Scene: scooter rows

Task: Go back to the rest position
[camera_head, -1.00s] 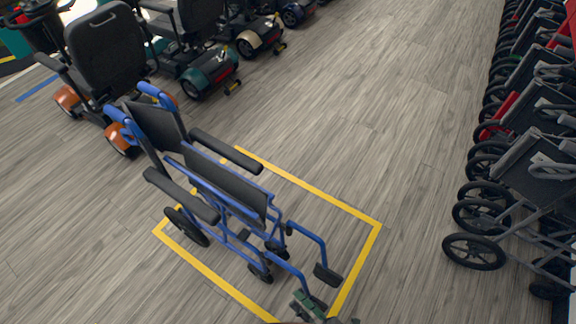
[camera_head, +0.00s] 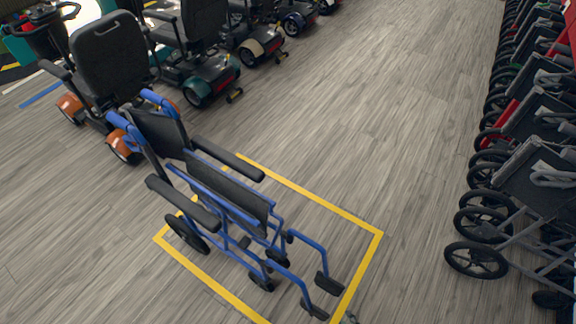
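A blue-framed wheelchair (camera_head: 232,192) with black seat panels and armrests stands inside the yellow floor outline (camera_head: 310,203). It looks partly folded, its seat narrow. Its footrests point to the lower right, close to the outline's near right side. Only a small grey tip of my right gripper (camera_head: 350,318) shows at the bottom edge, just below the footrests and apart from them. Its fingers are too cut off to tell whether they are open or shut. My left gripper is out of view.
A row of mobility scooters stands at the upper left, the nearest with orange fenders (camera_head: 124,147). A row of folded dark wheelchairs (camera_head: 545,180) lines the right edge. The wood floor (camera_head: 400,110) between them is clear.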

